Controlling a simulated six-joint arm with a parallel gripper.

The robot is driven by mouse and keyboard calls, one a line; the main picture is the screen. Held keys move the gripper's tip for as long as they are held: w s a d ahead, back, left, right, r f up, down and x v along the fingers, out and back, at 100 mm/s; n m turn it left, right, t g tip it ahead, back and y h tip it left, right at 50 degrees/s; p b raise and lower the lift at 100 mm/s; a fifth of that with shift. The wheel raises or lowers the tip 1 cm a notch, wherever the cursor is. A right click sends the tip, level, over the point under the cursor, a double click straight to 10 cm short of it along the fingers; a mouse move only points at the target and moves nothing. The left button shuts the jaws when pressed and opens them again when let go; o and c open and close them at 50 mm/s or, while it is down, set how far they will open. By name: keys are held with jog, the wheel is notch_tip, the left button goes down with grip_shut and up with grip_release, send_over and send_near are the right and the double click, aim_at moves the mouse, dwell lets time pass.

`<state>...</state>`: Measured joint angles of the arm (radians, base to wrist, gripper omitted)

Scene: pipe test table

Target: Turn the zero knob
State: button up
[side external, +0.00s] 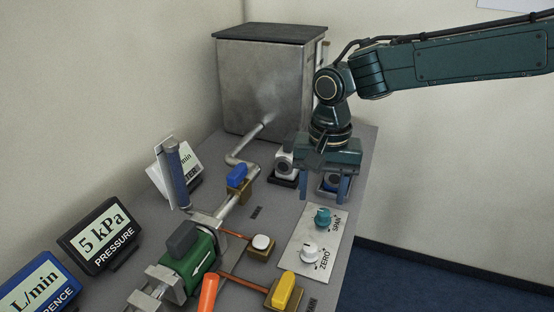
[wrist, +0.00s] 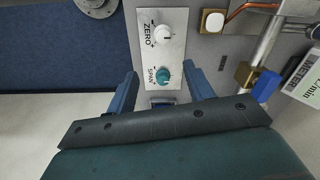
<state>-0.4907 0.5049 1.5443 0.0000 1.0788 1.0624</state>
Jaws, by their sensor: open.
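The zero knob (side external: 309,251) is white with a pointer ridge and sits on the near part of a pale panel (side external: 296,238), labelled ZERO. In the wrist view the zero knob (wrist: 163,34) is unobstructed, above and beyond the fingertips. A teal SPAN knob (side external: 322,217) sits farther back on the same panel, nearer my gripper. My gripper (side external: 325,197) is open and empty, pointing down over the far end of the panel. In the wrist view the SPAN knob (wrist: 162,74) appears between the two fingers of my gripper (wrist: 162,80). The zero knob is clear of the fingers.
A white button (side external: 261,243) on a brass block and a yellow-handled valve (side external: 285,290) stand left of and near the panel. A blue-handled valve (side external: 237,176) and a grey metal tank (side external: 265,85) are farther back. The table's right edge runs close beside the panel.

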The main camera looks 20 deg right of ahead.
aim_at(310, 246)
jog(key=shift+w+a+f, duration=0.2)
jog(key=shift+a+f, duration=0.35)
notch_tip(310, 246, down, 14)
jog(key=shift+r, duration=0.1)
dwell(0.6)
jog(key=shift+c, duration=0.4)
jog(key=c, duration=0.9)
